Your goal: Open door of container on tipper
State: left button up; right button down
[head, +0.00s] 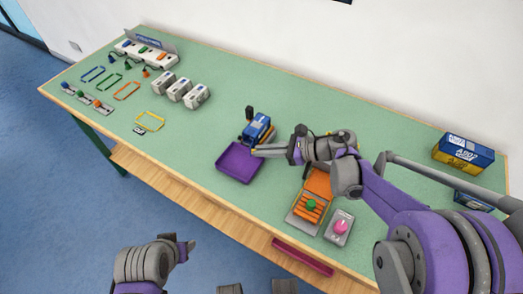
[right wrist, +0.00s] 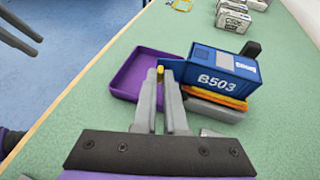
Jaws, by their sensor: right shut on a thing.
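The blue container marked B503 (right wrist: 222,75) sits on the tipper's orange and grey bed (right wrist: 215,106); the head view shows it small at the table's middle (head: 259,127). A blue door panel (right wrist: 174,66) and a yellow knob (right wrist: 160,70) show at its tray-side end. My right gripper (head: 258,151) is at this end; in the right wrist view its fingers (right wrist: 160,88) are closed together at the knob, hiding part of the door. How far the door stands open is unclear. My left gripper (right wrist: 38,48) is away over the floor side, fingers apart and empty.
A purple tray (head: 236,164) lies in front of the container's door end. An orange stand with a green button (head: 311,205) and a pink button box (head: 340,228) are right of it. White boxes (head: 179,89) stand to the left. Green table is bare between.

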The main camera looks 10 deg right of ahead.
dwell(0.3)
jog(key=c, duration=1)
grip_release()
jog(key=shift+o, duration=0.2)
jog(key=p+v, duration=0.1)
jog(key=v, duration=1)
jog(key=shift+w, duration=0.15)
